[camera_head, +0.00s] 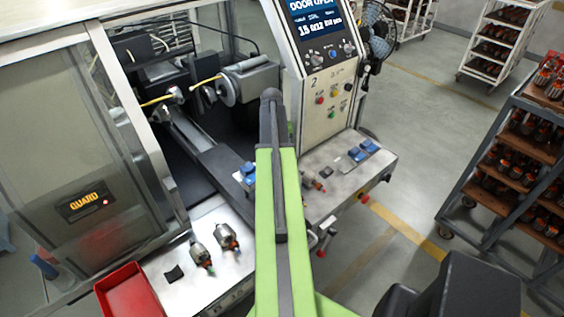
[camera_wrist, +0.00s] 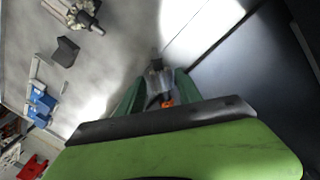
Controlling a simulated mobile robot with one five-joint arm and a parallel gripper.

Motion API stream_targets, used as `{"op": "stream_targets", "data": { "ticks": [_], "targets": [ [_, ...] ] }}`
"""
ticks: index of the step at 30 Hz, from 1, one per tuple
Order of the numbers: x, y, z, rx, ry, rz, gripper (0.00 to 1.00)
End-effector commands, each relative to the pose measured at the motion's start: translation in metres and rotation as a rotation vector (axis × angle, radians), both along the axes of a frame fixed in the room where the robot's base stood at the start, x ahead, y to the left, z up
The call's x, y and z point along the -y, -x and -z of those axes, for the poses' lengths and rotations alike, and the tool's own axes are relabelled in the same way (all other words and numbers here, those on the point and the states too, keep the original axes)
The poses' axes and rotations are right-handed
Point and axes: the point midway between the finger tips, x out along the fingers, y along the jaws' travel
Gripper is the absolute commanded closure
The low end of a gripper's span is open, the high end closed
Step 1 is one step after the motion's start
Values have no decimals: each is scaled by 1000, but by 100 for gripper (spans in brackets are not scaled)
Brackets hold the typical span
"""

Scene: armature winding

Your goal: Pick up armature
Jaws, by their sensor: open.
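In the wrist view, my gripper (camera_wrist: 155,98) is open, its two dark green fingers on either side of a silver armature with an orange end (camera_wrist: 167,102). The fingers and wrist partly hide it, and I cannot tell whether they touch it. Another armature (camera_wrist: 78,14) lies at the upper left of that view. In the head view, two armatures (camera_head: 201,256) (camera_head: 228,237) lie on the white worktop left of my green arm, and one (camera_head: 312,181) lies just right of it. My gripper is hidden behind the arm there.
The winding machine's spindle (camera_head: 228,86) stands in its open bay beside the glazed guard (camera_head: 92,165). A control panel (camera_head: 325,75) rises behind my arm. Blue blocks (camera_head: 358,154), a dark block (camera_wrist: 66,52) and a red bin (camera_head: 128,292) are near. Racks (camera_head: 520,165) stand right.

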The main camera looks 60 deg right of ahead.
Motion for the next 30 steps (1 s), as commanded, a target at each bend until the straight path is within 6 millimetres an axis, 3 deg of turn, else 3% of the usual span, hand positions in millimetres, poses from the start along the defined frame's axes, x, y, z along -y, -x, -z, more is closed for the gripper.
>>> {"op": "stream_targets", "data": {
  "ticks": [1,3,11,21,30],
  "targets": [
    [0,1,19,0,0,0,59],
    [1,2,28,0,0,1,59],
    [2,3,27,0,0,1,59],
    [2,3,27,0,0,1,100],
    [2,4,26,0,0,2,100]
  ]
}}
